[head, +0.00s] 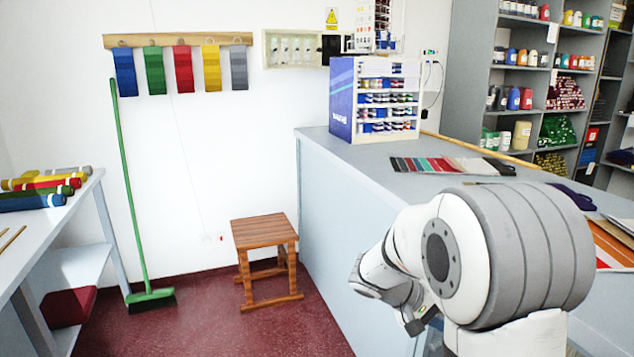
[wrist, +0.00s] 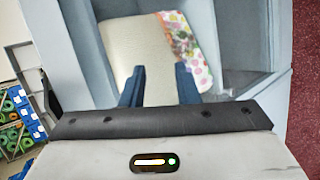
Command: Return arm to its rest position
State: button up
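My gripper (wrist: 160,88) shows in the wrist view with its two blue-grey fingers apart and nothing between them.
The grey counter (head: 345,170) stands beside my arm and carries a thread display (head: 375,100) and a row of swatches (head: 440,165). A wooden stool (head: 265,235) stands on the red floor left of it. A green broom (head: 130,200) leans on the wall. Open floor (head: 210,320) lies in front.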

jog(key=s+a+r+t+y+p, duration=0.1)
jog(key=s+a+r+y+p, duration=0.4)
jog(key=s+r, duration=0.4)
jog(key=s+a+r+t+y+p, duration=0.2)
jog(key=s+a+r+y+p, duration=0.4)
jog(key=s+a+r+p, duration=0.1)
jog(key=shift+s+a+r+p, duration=0.25)
jog(key=shift+s+r+p, duration=0.6)
jog(key=shift+s+p, duration=0.1)
